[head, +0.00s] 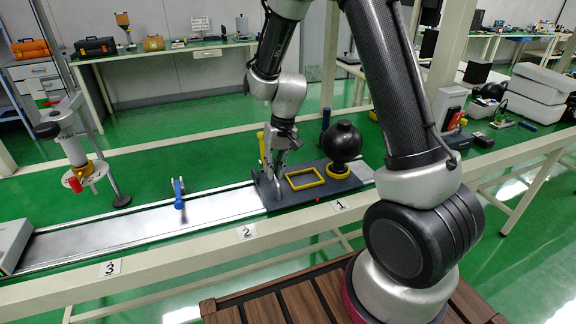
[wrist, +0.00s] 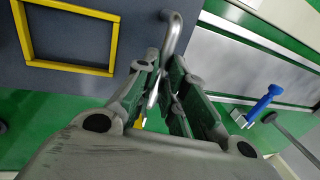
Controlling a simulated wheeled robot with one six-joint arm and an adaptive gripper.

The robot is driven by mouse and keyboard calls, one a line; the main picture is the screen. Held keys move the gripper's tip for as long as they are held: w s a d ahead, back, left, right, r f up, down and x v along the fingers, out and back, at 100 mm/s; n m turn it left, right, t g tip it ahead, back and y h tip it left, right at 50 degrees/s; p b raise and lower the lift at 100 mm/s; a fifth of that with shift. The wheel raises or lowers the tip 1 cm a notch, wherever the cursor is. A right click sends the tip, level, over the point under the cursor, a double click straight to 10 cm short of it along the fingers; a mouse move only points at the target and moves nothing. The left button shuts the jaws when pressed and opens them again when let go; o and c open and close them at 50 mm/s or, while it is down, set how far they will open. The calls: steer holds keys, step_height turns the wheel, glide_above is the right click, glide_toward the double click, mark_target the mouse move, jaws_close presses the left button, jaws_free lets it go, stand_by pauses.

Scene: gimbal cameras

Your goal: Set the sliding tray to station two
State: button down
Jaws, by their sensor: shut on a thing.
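The sliding tray (head: 312,195) is a dark grey plate on a metal rail (head: 140,225). It carries a yellow rectangular frame (head: 304,179) and a black ball (head: 342,143) on a yellow ring. It stands at the rail's right end, behind and between the labels "1" (head: 339,205) and "2" (head: 246,231). Label "3" (head: 110,267) is farther left. My gripper (head: 278,168) is at the tray's left part. In the wrist view my gripper (wrist: 163,85) is shut on the tray's silver handle (wrist: 173,35); the grasped part is partly hidden by the fingers.
A blue-handled piece (head: 179,192) stands by the rail left of the tray; it also shows in the wrist view (wrist: 263,102). A stand with a grey device (head: 72,150) is behind the rail's left part. The rail between tray and left end looks clear.

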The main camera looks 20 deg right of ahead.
steer(key=a, duration=2.2)
steer(key=shift+a, duration=0.2)
steer(key=c, duration=1.5)
jaws_free()
step_height(320, 180, up, 12)
steer(key=d, duration=0.2)
steer(key=shift+d, duration=0.2)
steer(key=shift+f, duration=0.1)
